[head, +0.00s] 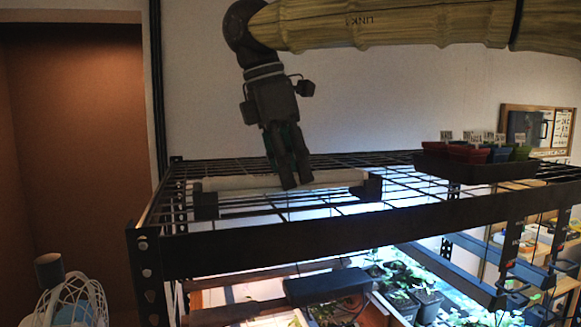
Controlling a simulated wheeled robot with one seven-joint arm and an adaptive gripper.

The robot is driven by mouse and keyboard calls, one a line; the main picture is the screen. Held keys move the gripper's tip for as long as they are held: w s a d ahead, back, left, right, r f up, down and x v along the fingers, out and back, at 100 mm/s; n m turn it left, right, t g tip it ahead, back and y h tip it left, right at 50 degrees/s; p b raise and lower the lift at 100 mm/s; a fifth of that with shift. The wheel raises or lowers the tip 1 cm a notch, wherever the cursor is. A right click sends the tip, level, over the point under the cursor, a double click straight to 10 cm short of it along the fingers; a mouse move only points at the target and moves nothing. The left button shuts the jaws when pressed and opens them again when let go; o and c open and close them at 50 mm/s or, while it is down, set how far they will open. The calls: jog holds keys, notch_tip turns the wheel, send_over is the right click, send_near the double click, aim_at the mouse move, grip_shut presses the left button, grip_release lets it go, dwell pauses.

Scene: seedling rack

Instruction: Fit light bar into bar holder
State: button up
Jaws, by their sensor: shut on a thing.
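The light bar (235,184) is a long pale bar over the wire top of the rack, lying roughly level from left to right. Two dark blocks, which look like the bar holder (372,188), stand on the wire top near the bar's right and left ends. My gripper (297,183) points down from above and is shut on the light bar near its middle. The fingers hide part of the bar. I cannot tell whether the bar's ends rest in the blocks or sit just above or behind them.
The rack's dark front beam (330,233) runs below the wire top. A dark tray (475,166) of labelled pots stands at the right. Lit seedlings (405,283) fill the shelf below. The air above the rack's left end is clear.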

jog(key=o, duration=1.2)
jog(key=v, duration=1.2)
